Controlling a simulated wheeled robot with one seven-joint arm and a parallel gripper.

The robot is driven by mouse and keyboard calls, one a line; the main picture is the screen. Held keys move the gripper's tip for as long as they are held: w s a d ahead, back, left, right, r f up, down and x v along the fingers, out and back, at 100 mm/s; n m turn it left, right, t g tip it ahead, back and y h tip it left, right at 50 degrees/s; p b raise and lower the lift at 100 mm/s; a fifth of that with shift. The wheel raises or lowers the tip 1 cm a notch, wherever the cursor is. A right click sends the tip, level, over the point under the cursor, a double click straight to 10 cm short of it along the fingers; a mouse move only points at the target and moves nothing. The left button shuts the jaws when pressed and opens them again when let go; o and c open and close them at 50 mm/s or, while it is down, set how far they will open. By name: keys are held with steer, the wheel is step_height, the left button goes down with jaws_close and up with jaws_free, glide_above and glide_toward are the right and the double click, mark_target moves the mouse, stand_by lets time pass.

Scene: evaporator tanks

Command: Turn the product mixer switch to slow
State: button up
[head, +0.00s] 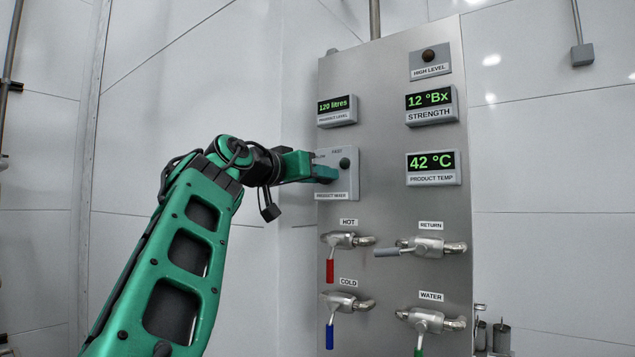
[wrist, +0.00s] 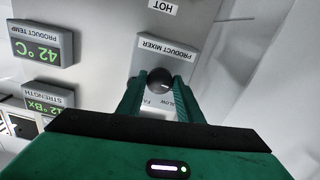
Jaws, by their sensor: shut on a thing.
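The wrist view is upside down; the "PRODUCT MIXER" label (wrist: 167,53) shows above the knob, and a "SLOW" mark is partly hidden by the fingers. The knob's pointing direction is unclear.
Below the box are the hot valve with a red handle (head: 330,271), the cold valve with a blue handle (head: 329,337), the return valve (head: 425,247) and the water valve (head: 427,320).

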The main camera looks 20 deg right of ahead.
steer(key=shift+w+a+m, duration=0.1)
steer(key=shift+m, duration=1.8)
steer(key=shift+w+a+m, duration=0.1)
steer(key=shift+m, duration=1.8)
steer(key=o, duration=1)
steer(key=shift+o, duration=0.2)
steer(key=shift+m, duration=0.3)
steer(key=v, duration=1)
steer(key=shift+s+a, duration=0.15)
steer(key=shift+a, duration=0.1)
